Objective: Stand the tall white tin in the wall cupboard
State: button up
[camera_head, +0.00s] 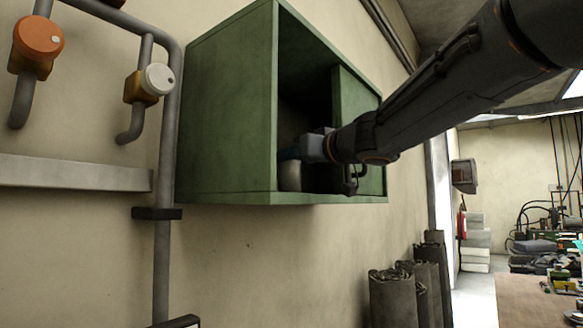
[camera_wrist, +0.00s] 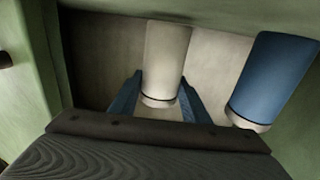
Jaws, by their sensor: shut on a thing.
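The tall white tin (camera_wrist: 167,55) is between the two blue fingers of my gripper (camera_wrist: 161,88) in the wrist view, and the gripper is shut on it. The green wall cupboard (camera_head: 228,110) is open at the front, and my gripper (camera_head: 291,155) reaches into it in the head view. The lower part of the white tin (camera_head: 290,178) shows below the fingers, close to the cupboard floor. I cannot tell whether its base touches the floor. My gripper and arm hide much of the inside in the head view.
A blue tin (camera_wrist: 272,80) stands in the cupboard to the right of the white tin in the wrist view, with a gap between. A green panel (camera_head: 352,120) covers the right part of the opening. Pipes with valves (camera_head: 158,79) run left of the cupboard; dark rolls (camera_head: 392,298) stand below.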

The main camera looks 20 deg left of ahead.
jog(key=shift+f, duration=0.2)
jog(key=shift+f, duration=0.15)
jog(key=o, duration=1.3)
jog(key=shift+f, duration=0.1)
jog(key=shift+s+d+r, duration=0.15)
jog(key=shift+d+r, duration=0.05)
jog(key=b+v, duration=0.1)
jog(key=v, duration=1)
jog(key=shift+s+d, duration=0.25)
jog(key=shift+s, duration=0.05)
